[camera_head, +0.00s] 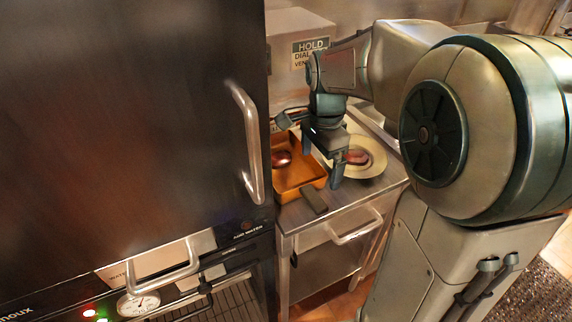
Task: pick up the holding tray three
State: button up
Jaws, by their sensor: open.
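An orange-brown tray (298,183), the only tray I can make out, sits on the small steel counter. A reddish-brown round item (282,158) lies in it. I cannot read any label saying it is tray three. My gripper (322,170) points down over the tray's right edge, fingers apart, with nothing seen between them. One finger is near the tray's right side and the other is between the tray and a pale plate. The gripper hides part of the tray's right and far side. I cannot tell whether the fingers touch the tray.
The pale plate (374,167) with a reddish item stands right of the tray. A small dark block (314,200) lies at the counter's front. A tall steel cabinet (130,110) with protruding handles blocks the left. A drawer handle (355,227) sticks out below the counter (345,197).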

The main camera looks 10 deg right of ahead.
aim_at(317, 195)
notch_tip(317, 195, down, 12)
jog(key=shift+s+r+p, duration=0.1)
jog(key=shift+p, duration=0.35)
jog(key=c, duration=1.1)
jog(key=shift+r, duration=0.1)
